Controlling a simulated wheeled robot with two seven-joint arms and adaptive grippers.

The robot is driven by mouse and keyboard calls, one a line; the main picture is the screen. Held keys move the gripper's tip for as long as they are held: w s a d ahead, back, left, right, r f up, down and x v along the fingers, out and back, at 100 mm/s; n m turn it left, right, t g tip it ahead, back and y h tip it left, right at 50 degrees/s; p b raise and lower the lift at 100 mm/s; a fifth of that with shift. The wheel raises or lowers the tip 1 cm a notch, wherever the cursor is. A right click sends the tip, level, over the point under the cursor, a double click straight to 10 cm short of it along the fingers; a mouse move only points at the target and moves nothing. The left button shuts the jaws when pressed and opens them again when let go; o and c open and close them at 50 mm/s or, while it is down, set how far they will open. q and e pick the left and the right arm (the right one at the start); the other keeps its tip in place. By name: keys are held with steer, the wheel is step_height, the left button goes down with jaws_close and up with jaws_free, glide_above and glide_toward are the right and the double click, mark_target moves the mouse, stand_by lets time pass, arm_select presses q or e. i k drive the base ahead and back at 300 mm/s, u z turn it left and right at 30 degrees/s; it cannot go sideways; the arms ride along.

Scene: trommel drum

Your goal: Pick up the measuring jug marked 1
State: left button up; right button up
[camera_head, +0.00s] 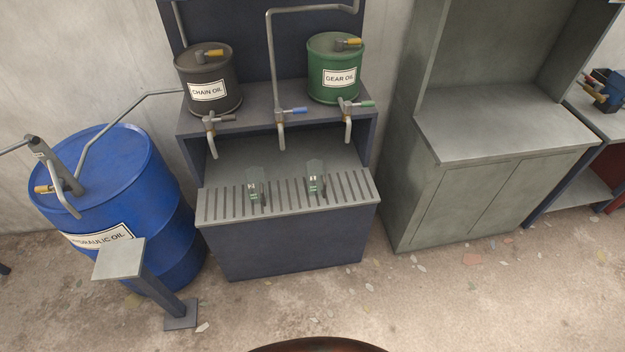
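Two small clear measuring jugs stand on the slatted drip grate (211,208) of the oil dispensing bench. One jug (256,187) is left of centre, below the middle spout. The other jug (316,180) is to its right, nearer the right-hand spout. Each has a small dark green label or marking. The markings are too small to read, so I cannot tell which jug is marked 1. The jugs are apart from each other. Neither of my grippers is in view.
Several taps hang above the grate, including a blue-handled tap (292,111). Chain oil (207,72) and gear oil (334,72) drums stand on the shelf. A blue hydraulic oil barrel (150,185) and a small post stand (120,258) are left. A grey cabinet (480,195) is right.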

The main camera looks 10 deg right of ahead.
mark_target(315, 170)
steer(key=u, duration=0.15)
steer(key=i, duration=1.1)
steer(key=u, duration=0.3)
